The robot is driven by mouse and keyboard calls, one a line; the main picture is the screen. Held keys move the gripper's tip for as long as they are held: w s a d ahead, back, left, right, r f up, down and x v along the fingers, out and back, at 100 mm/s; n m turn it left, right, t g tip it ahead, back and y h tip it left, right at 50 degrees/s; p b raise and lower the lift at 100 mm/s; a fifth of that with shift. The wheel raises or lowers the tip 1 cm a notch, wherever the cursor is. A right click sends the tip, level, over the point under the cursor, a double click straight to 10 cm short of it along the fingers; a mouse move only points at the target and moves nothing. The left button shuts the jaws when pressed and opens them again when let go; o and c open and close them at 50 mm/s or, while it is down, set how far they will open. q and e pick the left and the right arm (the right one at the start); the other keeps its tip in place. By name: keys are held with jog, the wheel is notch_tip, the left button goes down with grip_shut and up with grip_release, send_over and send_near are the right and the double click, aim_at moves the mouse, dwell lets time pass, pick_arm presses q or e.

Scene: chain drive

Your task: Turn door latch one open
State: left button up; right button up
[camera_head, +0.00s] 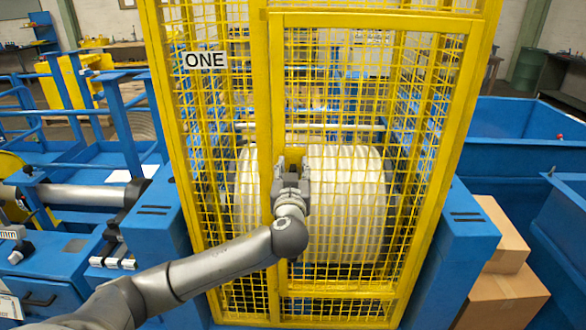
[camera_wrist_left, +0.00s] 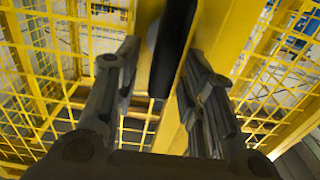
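The yellow mesh cage door (camera_head: 350,20) carrying the latch stands upright in its frame, next to a post with the white sign ONE (camera_head: 205,60). The door looks closed in its frame. My left gripper (camera_head: 291,166) is at the door's left edge, at mid height. In the left wrist view its two fingers (camera_wrist_left: 163,55) are spread apart on either side of a long black latch handle (camera_wrist_left: 176,42). I cannot tell whether either finger touches the handle. In the head view my gripper hides the latch. My right gripper is not in view.
Behind the mesh is a large pale ribbed drum (camera_head: 345,195). Blue machine housings flank the cage. Cardboard boxes (camera_head: 503,295) stand at the lower right, and a blue bin (camera_head: 520,125) is at the right. Yellow posts and mesh are close around my gripper.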

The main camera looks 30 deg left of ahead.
pick_arm(q)
grip_shut()
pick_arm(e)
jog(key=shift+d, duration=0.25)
